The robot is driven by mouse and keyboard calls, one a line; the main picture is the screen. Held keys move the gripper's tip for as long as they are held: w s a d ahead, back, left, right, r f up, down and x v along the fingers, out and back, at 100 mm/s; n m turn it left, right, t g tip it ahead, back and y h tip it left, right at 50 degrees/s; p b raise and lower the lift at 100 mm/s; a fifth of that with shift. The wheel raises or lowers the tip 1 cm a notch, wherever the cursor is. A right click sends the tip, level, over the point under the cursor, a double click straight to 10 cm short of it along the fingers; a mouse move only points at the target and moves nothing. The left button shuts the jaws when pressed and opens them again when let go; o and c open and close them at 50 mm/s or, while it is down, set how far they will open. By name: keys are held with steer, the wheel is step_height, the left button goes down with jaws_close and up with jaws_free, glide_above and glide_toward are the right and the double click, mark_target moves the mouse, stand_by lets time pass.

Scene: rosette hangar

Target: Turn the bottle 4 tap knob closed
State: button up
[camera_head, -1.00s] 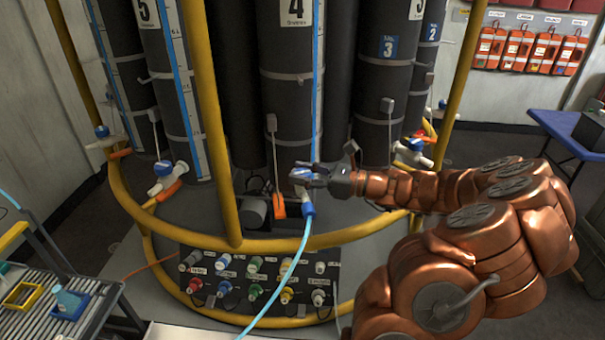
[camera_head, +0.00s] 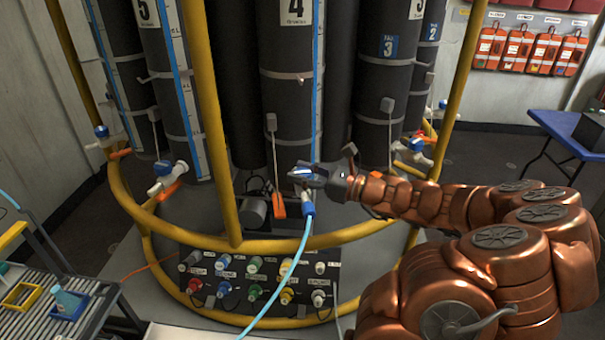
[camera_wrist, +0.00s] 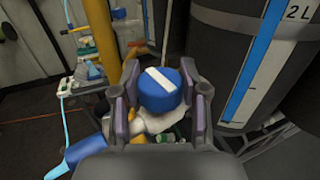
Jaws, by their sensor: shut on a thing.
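Bottle 4 (camera_head: 288,110) is the dark grey cylinder with the number 4 label, in the middle of the head view. Its tap knob (camera_wrist: 166,88) is a round blue cap with a white stripe; the stripe runs diagonally from upper left to lower right in the wrist view. The knob also shows in the head view (camera_head: 301,171), partly covered by my gripper. My gripper (camera_head: 314,178) reaches in from the right at the tap. In the wrist view its purple-lined fingers (camera_wrist: 160,105) stand on both sides of the knob, shut on it.
A light blue hose (camera_head: 284,275) runs down from the tap. A yellow rail (camera_head: 300,243) curves around the bottles, with an upright yellow post (camera_head: 215,130) to the left. A panel of coloured connectors (camera_head: 255,284) sits below. Bottle 5's tap (camera_head: 166,175) is to the left.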

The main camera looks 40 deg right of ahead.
steer(key=o, duration=1.2)
steer(key=shift+c, duration=0.2)
steer(key=v, duration=1.2)
